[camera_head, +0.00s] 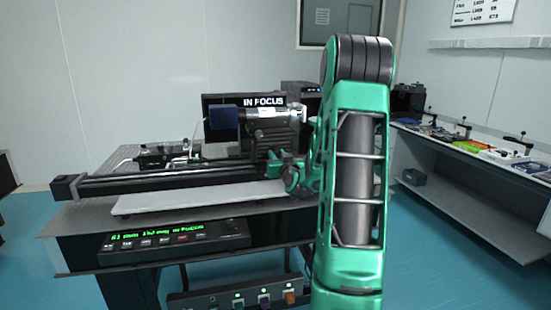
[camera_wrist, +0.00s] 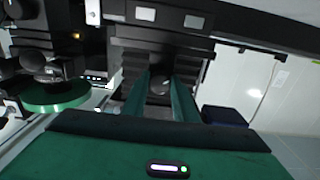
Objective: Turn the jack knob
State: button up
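In the wrist view, the jack knob (camera_wrist: 160,86) is a small dark round part at the foot of a black stepped stage (camera_wrist: 165,50). The two green fingers of my gripper (camera_wrist: 163,92) stand on either side of it, with their tips close to its sides. I cannot tell whether they touch it. In the camera_head view, my green arm stands in front, and the knob and fingertips cannot be made out. A display unit (camera_head: 175,239) on the table's front edge shows green text ending in "FOCUS".
A screen (camera_head: 215,103) behind the bench reads "IN FOCUS". A long black rail (camera_head: 150,180) and a pale board (camera_head: 200,197) lie along the optical table (camera_head: 60,222). A side bench (camera_head: 470,155) with tools stands at right. Blue floor is open between them.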

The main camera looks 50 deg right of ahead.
jog(key=shift+w+a+m, duration=0.1)
jog(key=shift+m, duration=0.2)
jog(key=o, duration=1.1)
jog(key=shift+c, duration=0.2)
jog(key=v, duration=1)
jog(key=shift+s, duration=0.2)
jog(key=shift+a, duration=0.2)
